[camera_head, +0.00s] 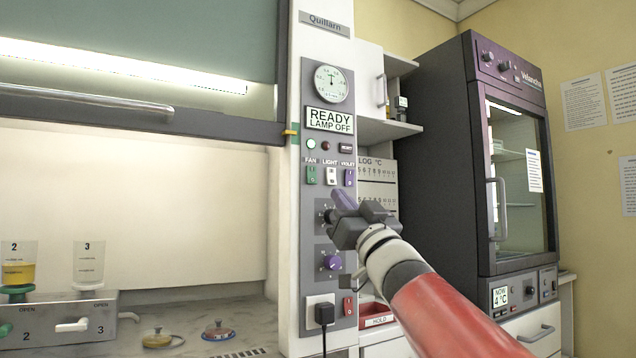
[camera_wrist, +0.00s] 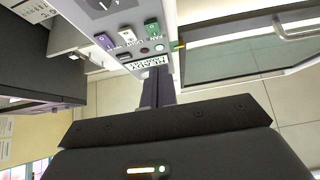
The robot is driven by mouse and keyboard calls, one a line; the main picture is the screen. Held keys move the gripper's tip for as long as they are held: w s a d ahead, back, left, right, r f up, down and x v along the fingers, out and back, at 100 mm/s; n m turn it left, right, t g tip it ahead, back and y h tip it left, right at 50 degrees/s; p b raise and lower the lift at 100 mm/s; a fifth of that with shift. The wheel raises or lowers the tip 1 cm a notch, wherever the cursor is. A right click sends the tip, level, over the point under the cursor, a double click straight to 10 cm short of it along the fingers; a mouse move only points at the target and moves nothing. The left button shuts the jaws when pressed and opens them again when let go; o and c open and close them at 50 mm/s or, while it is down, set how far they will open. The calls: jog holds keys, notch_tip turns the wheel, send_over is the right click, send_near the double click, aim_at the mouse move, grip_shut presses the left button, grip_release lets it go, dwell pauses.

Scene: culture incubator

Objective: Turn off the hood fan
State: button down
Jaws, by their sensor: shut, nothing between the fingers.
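The green fan switch (camera_head: 311,175) is the leftmost of three switches on the grey hood control panel (camera_head: 314,230), under the label FAN. It also shows in the wrist view (camera_wrist: 152,31), which sees the panel upside down. Beside it are the white light switch (camera_head: 331,176) and the purple violet switch (camera_head: 349,178). The display (camera_head: 330,119) reads READY, LAMP OFF. My gripper (camera_head: 343,199) is shut and empty, in front of the panel, below and right of the fan switch in the head view. Its fingers (camera_wrist: 158,86) point at the panel. I cannot tell the switch's position.
The hood sash (camera_head: 130,60) is left of the panel. A dark incubator cabinet (camera_head: 450,170) stands at right.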

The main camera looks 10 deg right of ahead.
aim_at(310, 175)
jog(key=w+a+r, duration=0.1)
jog(key=w, duration=0.1)
jog(key=w+r+p, duration=0.1)
jog(key=w, duration=0.2)
jog(key=w+a+r+p, duration=0.1)
jog(key=w, duration=0.2)
jog(key=shift+a+r, duration=0.3)
jog(key=shift+r, duration=0.05)
jog(key=shift+w+a, duration=0.15)
jog(key=shift+w, duration=0.25)
jog(key=shift+f, duration=0.1)
